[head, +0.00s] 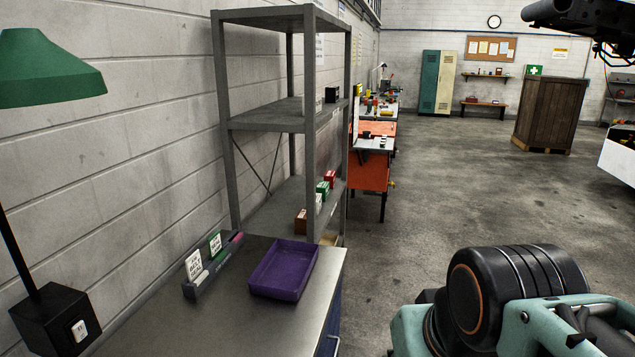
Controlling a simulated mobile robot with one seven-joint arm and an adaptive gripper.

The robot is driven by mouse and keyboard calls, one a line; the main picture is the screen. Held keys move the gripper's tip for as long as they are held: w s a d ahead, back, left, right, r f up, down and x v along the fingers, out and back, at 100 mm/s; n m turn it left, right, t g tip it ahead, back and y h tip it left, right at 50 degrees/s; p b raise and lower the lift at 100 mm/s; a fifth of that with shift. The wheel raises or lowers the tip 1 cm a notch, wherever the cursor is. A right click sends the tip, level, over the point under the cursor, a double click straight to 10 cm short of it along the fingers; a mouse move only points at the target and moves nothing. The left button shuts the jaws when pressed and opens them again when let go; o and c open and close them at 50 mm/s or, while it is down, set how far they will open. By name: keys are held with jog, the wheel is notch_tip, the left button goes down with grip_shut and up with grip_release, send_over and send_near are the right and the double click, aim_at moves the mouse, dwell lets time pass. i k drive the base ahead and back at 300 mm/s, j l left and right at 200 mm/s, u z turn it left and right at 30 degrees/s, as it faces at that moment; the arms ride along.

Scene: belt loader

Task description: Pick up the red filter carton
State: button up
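A small red carton (330,176) stands on the lower tier of the grey shelf rack (292,114), at the back of a short row. A green carton (322,188) stands in front of it, and a pale one (318,203) is nearer. A brown-red carton (301,222) is nearest. Their labels are too small to read, and the cartons partly hide one another. A teal and black link of my arm fills the lower right, well apart from the rack. I make out no gripper fingers in this view.
A steel table (215,318) in front of the rack holds a purple tray (284,270), a grey holder (212,269) with cards, and a green lamp (40,68). An orange workbench (372,170) stands beyond.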

aim_at(329, 176)
jog(key=i+l, duration=0.1)
jog(key=l, duration=0.25)
jog(key=i+l, duration=0.1)
jog(key=l, duration=0.25)
jog(key=i+l, duration=0.2)
jog(key=l, duration=0.15)
jog(key=i+l, duration=0.25)
jog(key=l, duration=0.15)
jog(key=i+l, duration=0.25)
jog(key=i, duration=0.15)
jog(key=i+l, duration=0.3)
jog(key=i, duration=0.15)
jog(key=i+l, duration=0.15)
jog(key=i, duration=0.4)
jog(key=i+l+u, duration=0.1)
jog(key=i, duration=0.4)
jog(key=i+l, duration=0.2)
jog(key=i, duration=0.35)
jog(key=i+l, duration=0.15)
jog(key=i, duration=0.35)
jog(key=u, duration=0.05)
